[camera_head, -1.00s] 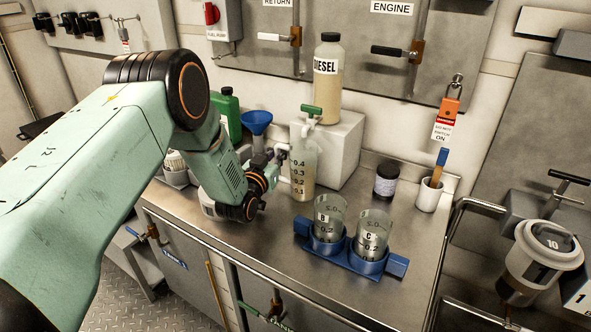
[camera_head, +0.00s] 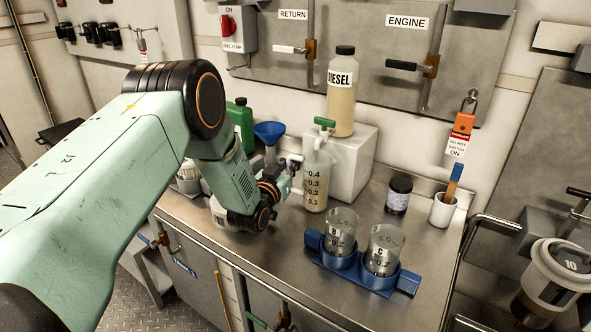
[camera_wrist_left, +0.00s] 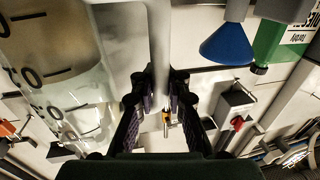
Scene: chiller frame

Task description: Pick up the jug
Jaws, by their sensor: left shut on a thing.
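The jug (camera_head: 316,186) is a clear, tall vessel with marks from 0.1 to 0.4 and a green top piece. It stands upright on the metal worktop, in front of a pale block. My left gripper (camera_head: 293,168) is at its left side, shut on its handle. In the left wrist view the jug's marked wall (camera_wrist_left: 60,85) fills the left, and the pale upright handle (camera_wrist_left: 158,45) runs down between the fingers of my left gripper (camera_wrist_left: 161,92). The jug's foot is not in the wrist view. My right gripper is not in view.
A blue funnel (camera_head: 270,130) and green container (camera_head: 241,122) stand behind the gripper. A diesel bottle (camera_head: 341,98) stands on the pale block (camera_head: 352,165). Two beakers sit in a blue holder (camera_head: 330,262) in front right. A dark jar (camera_head: 399,194) and white cup (camera_head: 442,211) stand right.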

